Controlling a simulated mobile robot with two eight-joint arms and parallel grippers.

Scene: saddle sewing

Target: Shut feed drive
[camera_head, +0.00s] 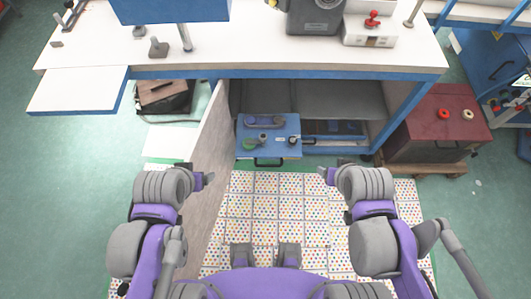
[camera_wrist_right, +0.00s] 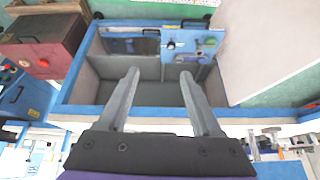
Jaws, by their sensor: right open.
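The feed drive appears to be the blue slide-out unit (camera_head: 285,148) under the bench, pulled forward out of the open cabinet. It carries a purple part (camera_head: 265,121), a green knob and a dark front handle (camera_head: 268,163). The blue unit also shows in the right wrist view (camera_wrist_right: 205,45), where the scene looks upside down. My right gripper (camera_head: 326,176) is in front of the cabinet, right of the unit; in the wrist view its fingers (camera_wrist_right: 158,75) are apart and empty. My left gripper (camera_head: 207,180) is by the cabinet door, left of the unit and apart from it; its jaws are unclear.
The cabinet door (camera_head: 208,135) stands open at left. A second, smaller blue unit (camera_head: 334,128) sits inside the cabinet at right. A dark red box (camera_head: 435,130) stands right of the bench (camera_head: 260,55). The dotted mat (camera_head: 275,205) before the cabinet is clear.

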